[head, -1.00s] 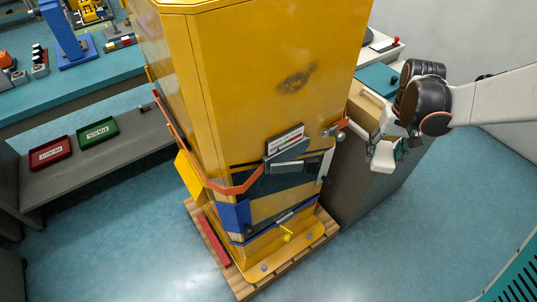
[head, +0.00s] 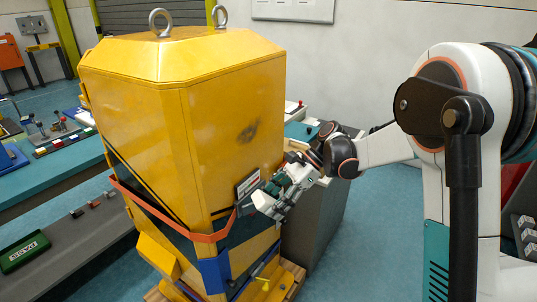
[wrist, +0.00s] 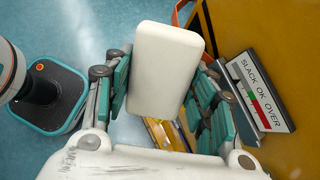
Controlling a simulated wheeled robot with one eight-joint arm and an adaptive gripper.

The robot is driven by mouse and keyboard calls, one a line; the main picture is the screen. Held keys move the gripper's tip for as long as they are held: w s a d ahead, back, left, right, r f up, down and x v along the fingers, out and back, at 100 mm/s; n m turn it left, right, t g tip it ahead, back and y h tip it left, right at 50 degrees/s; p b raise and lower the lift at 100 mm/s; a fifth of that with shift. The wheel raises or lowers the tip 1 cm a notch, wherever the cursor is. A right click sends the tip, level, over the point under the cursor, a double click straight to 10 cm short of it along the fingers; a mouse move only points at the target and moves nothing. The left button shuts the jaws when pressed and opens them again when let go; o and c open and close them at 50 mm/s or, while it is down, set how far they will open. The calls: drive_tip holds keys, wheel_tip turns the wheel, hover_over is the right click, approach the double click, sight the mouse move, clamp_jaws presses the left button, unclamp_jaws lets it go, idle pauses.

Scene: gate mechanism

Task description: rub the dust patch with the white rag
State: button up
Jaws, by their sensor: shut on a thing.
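The dust patch (head: 249,132) is a dark smudge on the upper part of the yellow cabinet's (head: 215,110) right-hand face. The white rag (wrist: 166,68) looks like a pale rounded block in the wrist view. My gripper (head: 277,199) is shut on it, with teal-padded fingers on both sides. In the head view my gripper is below and right of the dust patch, close to the cabinet by the slack gauge (head: 248,183). The rag is apart from the patch. Whether the gripper or rag touches the cabinet cannot be told.
The gauge, marked SLACK OK OVER, sticks out beside my gripper. An orange strap (head: 190,235) wraps the cabinet below the patch. A grey cabinet (head: 318,225) stands behind my gripper. The face around the patch is clear.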

sight(263, 123)
drive_tip(key=r+m+t+y, duration=0.1)
drive_tip(key=r+m+t, duration=0.1)
drive_tip(key=w+a+r+m+t+y, duration=0.1)
drive_tip(key=r+m+t+y, duration=0.1)
drive_tip(key=a+r+m+t+y, duration=0.1)
drive_tip(key=r+m+t, duration=0.1)
drive_tip(key=m+t, duration=0.1)
drive_tip(key=shift+w+a+r, duration=0.15)
drive_tip(key=shift+w+r, duration=0.05)
wheel_tip(263, 123, up, 7)
drive_tip(key=w+d+m+t+y, duration=0.1)
drive_tip(key=w+m+t, duration=0.1)
drive_tip(key=m+t, duration=0.35)
drive_tip(key=shift+n+t, duration=0.55)
drive_tip(key=shift+n, duration=0.3)
drive_tip(key=shift+w+r+x, duration=0.1)
drive_tip(key=shift+r+x, duration=0.1)
drive_tip(key=shift+x, duration=1.3)
drive_tip(key=shift+w+r+x, duration=0.15)
drive_tip(key=shift+x, duration=1.3)
drive_tip(key=shift+w+a+b, duration=0.35)
drive_tip(key=shift+w+a, duration=0.2)
drive_tip(key=shift+w+d, duration=0.1)
